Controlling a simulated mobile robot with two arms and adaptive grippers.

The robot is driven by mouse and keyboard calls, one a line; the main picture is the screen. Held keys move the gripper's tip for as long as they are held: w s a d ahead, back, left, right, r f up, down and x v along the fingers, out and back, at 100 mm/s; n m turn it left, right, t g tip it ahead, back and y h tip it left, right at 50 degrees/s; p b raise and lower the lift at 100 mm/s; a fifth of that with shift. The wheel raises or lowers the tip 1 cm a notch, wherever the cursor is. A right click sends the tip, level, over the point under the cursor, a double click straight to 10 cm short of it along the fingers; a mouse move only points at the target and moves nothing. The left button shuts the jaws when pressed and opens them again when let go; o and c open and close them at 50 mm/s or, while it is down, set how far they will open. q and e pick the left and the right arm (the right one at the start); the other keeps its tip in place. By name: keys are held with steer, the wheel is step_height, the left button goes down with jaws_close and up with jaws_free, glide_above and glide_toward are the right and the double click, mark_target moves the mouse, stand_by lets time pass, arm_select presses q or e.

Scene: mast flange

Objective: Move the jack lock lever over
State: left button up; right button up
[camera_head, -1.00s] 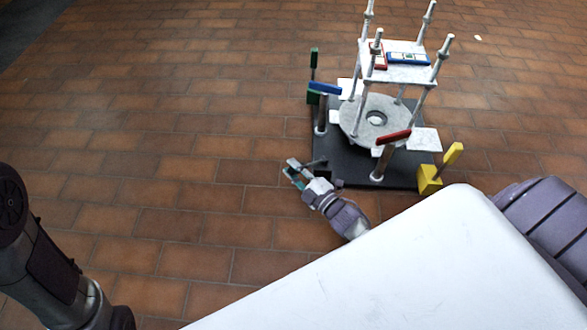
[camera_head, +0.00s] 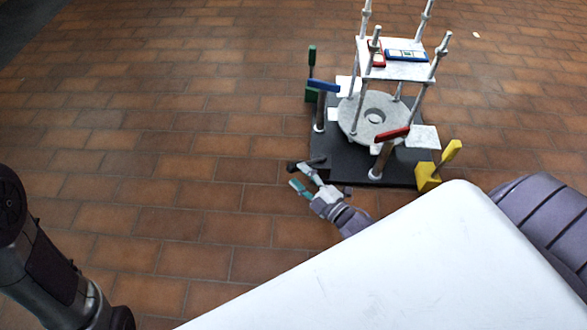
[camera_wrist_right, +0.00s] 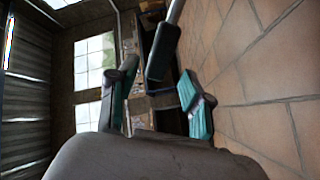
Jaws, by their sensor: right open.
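A lever with a black grip (camera_head: 293,166) and a grey shaft sticks out at the front left corner of the black base plate (camera_head: 345,167). I cannot tell for certain that it is the jack lock lever. My right gripper (camera_head: 303,178) is open beside it, with its teal-padded fingers apart. In the right wrist view, the black grip (camera_wrist_right: 162,50) appears ahead, between the directions of the two fingers (camera_wrist_right: 158,98). Contact cannot be made out. My left gripper is out of view; only part of my left arm shows.
The plate carries a grey disc (camera_head: 373,118) under a white platform on posts. Blue (camera_head: 323,86), red (camera_head: 393,134), green (camera_head: 312,72) and yellow (camera_head: 428,176) levers stand around it. A white surface (camera_head: 420,260) fills the lower right. The brick floor at left is clear.

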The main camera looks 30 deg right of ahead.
steer(key=v, duration=0.8)
steer(key=shift+a, duration=0.15)
